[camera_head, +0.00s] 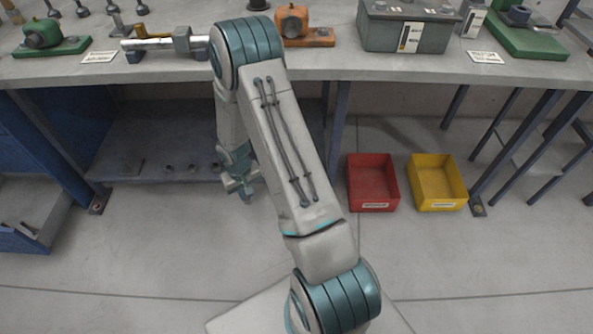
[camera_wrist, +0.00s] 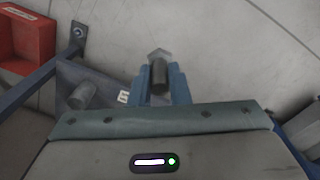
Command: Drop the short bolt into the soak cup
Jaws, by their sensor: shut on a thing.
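My gripper (camera_wrist: 162,88) is shut on a dark cylindrical piece with a hexagonal head, which looks like the short bolt (camera_wrist: 159,76) in the wrist view. In the head view my gripper (camera_head: 240,184) hangs below the bench top, near the right end of the lower shelf. The bolt cannot be made out there. I cannot tell for sure which thing is the soak cup. A dark round vessel (camera_head: 258,4), cut by the top edge behind my arm, may be it.
The bench (camera_head: 420,73) carries a grey box (camera_head: 400,36), an orange fixture (camera_head: 300,25) and a green fixture (camera_head: 45,38). Red (camera_head: 373,183) and yellow (camera_head: 437,183) bins stand on the floor. The lower shelf (camera_head: 140,180) holds several small pieces. The front floor is clear.

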